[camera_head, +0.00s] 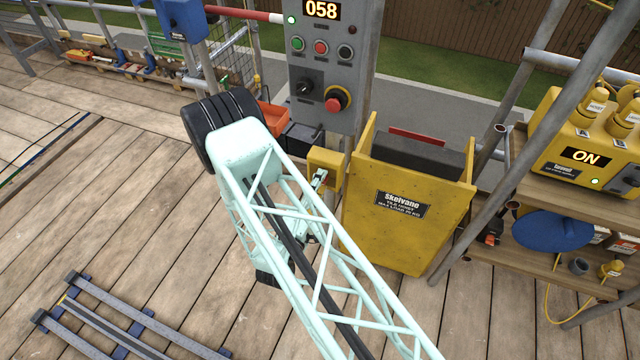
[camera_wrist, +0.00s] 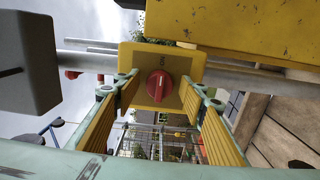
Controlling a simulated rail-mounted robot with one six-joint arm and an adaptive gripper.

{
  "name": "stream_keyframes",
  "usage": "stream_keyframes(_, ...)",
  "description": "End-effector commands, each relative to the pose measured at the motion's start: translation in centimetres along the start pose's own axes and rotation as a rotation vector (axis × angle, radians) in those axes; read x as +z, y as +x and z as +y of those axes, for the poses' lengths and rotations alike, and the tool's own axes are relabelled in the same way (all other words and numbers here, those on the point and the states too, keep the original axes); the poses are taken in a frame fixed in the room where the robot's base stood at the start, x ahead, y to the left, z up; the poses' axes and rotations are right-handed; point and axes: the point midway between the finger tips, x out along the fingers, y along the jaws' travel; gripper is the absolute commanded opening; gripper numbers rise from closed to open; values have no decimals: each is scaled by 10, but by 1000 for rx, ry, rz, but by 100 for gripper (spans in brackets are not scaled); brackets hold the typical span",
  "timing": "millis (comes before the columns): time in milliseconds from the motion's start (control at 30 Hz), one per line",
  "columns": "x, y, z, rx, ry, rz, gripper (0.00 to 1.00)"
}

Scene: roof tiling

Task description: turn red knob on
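The red knob (camera_wrist: 159,86) sits on a yellow box in the wrist view, with a pale line across its face running up and down in the picture.
A grey control panel (camera_head: 318,62) with buttons and a red mushroom button (camera_head: 336,101) stands above the box. A yellow hoist bin (camera_head: 410,225) is close on the right. A yellow unit (camera_head: 585,150) showing "ON" sits on a shelf. Rails (camera_head: 125,318) lie on the planks.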

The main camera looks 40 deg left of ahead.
Motion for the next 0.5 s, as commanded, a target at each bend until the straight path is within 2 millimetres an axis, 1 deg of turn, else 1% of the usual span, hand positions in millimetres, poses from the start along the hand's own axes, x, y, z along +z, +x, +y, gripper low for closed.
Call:
stream_keyframes(267,0,-14,0,0,-1,1,38)
stream_keyframes(500,-1,-38,0,-1,-2,2,38)
